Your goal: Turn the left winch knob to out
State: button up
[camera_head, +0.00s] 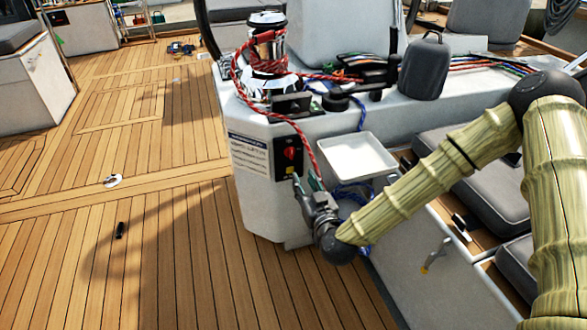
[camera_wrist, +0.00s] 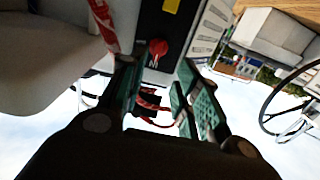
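The red winch knob (camera_head: 291,153) sits on a black panel (camera_head: 283,166) with a yellow mark, on the front face of the white winch console (camera_head: 250,190). My gripper (camera_head: 306,182) is just below and right of the panel in the head view. In the wrist view, where the scene looks upside down, the red knob (camera_wrist: 158,47) is ahead, near the line between the two green-padded fingers of my gripper (camera_wrist: 158,82). The fingers are apart, with nothing held between them. The gripper appears short of the knob; contact does not show. The knob's exact setting is too small to read.
A chrome winch (camera_head: 268,55) wrapped in red rope (camera_head: 243,80) stands above the panel. The rope's tail hangs close beside the panel and gripper. A white tray (camera_head: 357,155) and blue rope (camera_head: 353,192) are at right. The wooden deck (camera_head: 150,220) at left is mostly clear.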

aim_at(292, 156)
jog(key=b+x, duration=0.1)
jog(key=x, duration=1)
jog(key=shift+d+r+b, duration=0.1)
jog(key=shift+r+b, duration=0.1)
jog(key=shift+b, duration=0.15)
grip_shut()
